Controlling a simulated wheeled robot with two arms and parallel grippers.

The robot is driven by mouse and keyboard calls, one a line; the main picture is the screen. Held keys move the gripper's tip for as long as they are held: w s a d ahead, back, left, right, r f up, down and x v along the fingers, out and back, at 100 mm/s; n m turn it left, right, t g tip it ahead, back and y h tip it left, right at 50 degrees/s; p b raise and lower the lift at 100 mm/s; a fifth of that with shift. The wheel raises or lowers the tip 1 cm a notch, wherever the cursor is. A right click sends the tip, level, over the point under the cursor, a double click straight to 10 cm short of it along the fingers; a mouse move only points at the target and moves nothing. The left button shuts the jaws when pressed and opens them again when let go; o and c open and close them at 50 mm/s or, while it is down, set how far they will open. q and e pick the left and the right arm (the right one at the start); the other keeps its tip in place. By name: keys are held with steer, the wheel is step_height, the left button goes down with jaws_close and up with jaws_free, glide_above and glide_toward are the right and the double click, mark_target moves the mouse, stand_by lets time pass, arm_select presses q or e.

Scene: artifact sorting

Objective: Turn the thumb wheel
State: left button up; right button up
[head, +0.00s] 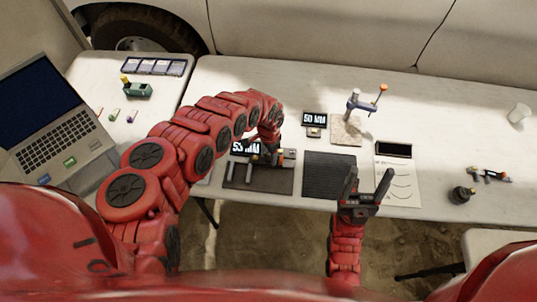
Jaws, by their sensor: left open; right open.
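A small measuring device with a lit display (241,149) reading about "53 MM" lies on a dark mat (240,184). The left gripper (266,153) reaches down onto this device from behind and hides part of it. Its fingers are small here, and I cannot tell whether they touch the device. The thumb wheel is too small or too covered to make out. A second display (314,118) reading "50 MM" stands behind, to the right. The right gripper (369,184) is open and empty, its fingers pointing away over the table's front edge.
A black ribbed mat (327,175) lies right of the device. A grey stand with an orange knob (383,88), a paper sheet (399,186), a small dark round object (461,194) and a white cup (519,113) are further right. A laptop (48,112) stands at the left.

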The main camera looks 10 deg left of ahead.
arm_select(q)
steer(key=shift+f, duration=0.45)
steer(key=shift+a, duration=0.1)
jaws_close()
